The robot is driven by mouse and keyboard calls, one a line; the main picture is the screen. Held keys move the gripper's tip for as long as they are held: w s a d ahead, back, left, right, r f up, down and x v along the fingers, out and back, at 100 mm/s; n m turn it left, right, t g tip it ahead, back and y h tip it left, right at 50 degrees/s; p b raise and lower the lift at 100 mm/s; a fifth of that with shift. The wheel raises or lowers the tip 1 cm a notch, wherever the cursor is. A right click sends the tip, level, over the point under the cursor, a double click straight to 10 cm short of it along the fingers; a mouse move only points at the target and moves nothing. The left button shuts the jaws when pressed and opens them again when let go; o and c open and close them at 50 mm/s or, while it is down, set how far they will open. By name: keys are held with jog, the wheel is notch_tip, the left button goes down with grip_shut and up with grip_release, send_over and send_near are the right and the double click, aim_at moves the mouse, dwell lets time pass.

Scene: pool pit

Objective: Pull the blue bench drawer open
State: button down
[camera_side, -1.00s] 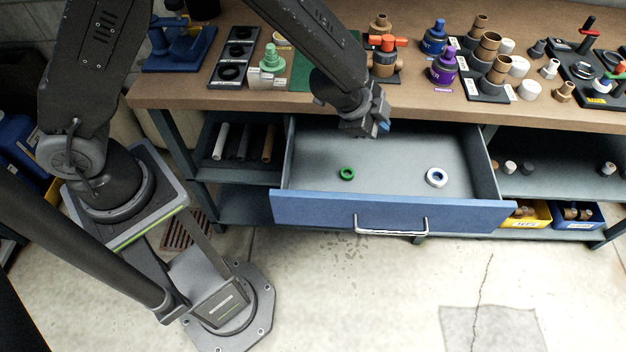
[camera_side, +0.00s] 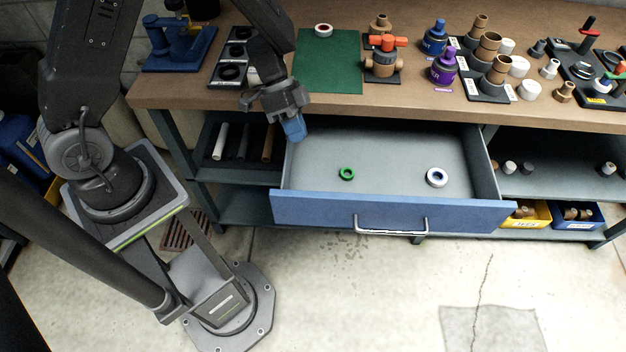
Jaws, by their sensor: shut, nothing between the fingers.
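The blue bench drawer (camera_side: 390,211) is pulled out from under the bench top, with its grey inside showing. Its silver bar handle (camera_side: 391,230) is on the front face. A green ring (camera_side: 346,174) and a white and blue ring (camera_side: 436,177) lie apart on the drawer floor. My gripper (camera_side: 295,131) is shut and empty, with blue fingertips pointing down. It appears above the drawer's left back corner, in front of the bench edge, away from the handle. Whether it touches the drawer side cannot be told.
The brown bench top (camera_side: 430,104) holds a green mat (camera_side: 328,65) with a red and white ring (camera_side: 323,30), a valve with an orange handle (camera_side: 384,58) and several fittings. A shelf with tubes (camera_side: 243,142) is left of the drawer. The floor in front is clear.

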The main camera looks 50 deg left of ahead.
jog(key=x, duration=0.4)
jog(key=a+f+x, duration=0.1)
jog(key=x, duration=0.8)
jog(key=shift+w+a+f, duration=0.2)
jog(key=shift+a+f, duration=0.1)
jog(key=shift+a, duration=0.05)
